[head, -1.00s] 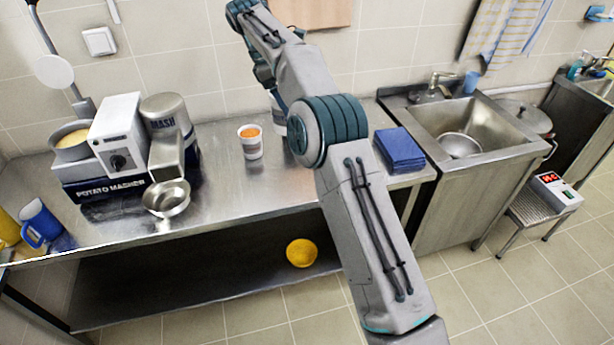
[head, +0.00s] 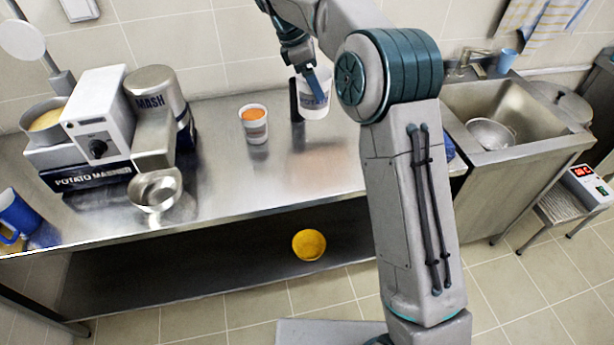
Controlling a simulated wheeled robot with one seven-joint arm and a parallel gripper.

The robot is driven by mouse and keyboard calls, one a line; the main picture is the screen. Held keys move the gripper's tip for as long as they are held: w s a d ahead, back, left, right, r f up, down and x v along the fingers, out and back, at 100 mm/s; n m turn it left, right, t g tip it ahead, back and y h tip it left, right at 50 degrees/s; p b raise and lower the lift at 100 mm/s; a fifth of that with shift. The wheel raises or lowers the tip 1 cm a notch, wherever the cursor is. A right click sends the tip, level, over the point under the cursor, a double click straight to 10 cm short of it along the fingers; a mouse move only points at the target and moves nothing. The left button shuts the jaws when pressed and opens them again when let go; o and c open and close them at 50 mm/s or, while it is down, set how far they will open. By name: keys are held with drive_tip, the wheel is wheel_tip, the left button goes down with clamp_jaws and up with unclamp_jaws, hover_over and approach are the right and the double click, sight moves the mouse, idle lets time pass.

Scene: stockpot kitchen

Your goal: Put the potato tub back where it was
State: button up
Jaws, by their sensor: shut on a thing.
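The potato tub (head: 319,108) is a white tub with dark lettering on its side. It is at the back of the steel counter (head: 230,200), upright. My gripper (head: 305,97) reaches down from above and is shut on the tub, with a dark finger on the left side and a blue finger over the front. I cannot tell whether the tub's base touches the counter or is slightly above it. My arm's elbow covers the area just right of the tub.
A white cup with orange contents (head: 254,126) stands left of the tub. The potato masher machine (head: 100,120) and its steel bowl (head: 155,190) are further left. A sink (head: 530,110) is right. A yellow bowl (head: 309,245) sits on the lower shelf. The front middle counter is clear.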

drive_tip(key=s+d+f+n+b, duration=0.1)
drive_tip(key=s+d+f+b, duration=0.1)
drive_tip(key=s+f+b, duration=0.3)
drive_tip(key=s+d+f+n+b, duration=0.1)
drive_tip(key=s+d+f, duration=0.1)
drive_tip(key=s+f, duration=0.3)
drive_tip(key=w+a+f+p, duration=0.3)
drive_tip(key=w+a+f, duration=0.3)
drive_tip(key=w+f, duration=0.5)
drive_tip(key=shift+f+t, duration=0.3)
drive_tip(key=shift+f, duration=0.45)
drive_tip(key=shift+f, duration=0.25)
drive_tip(key=o, duration=1.2)
drive_tip(key=shift+o, duration=0.4)
drive_tip(key=shift+r, duration=0.1)
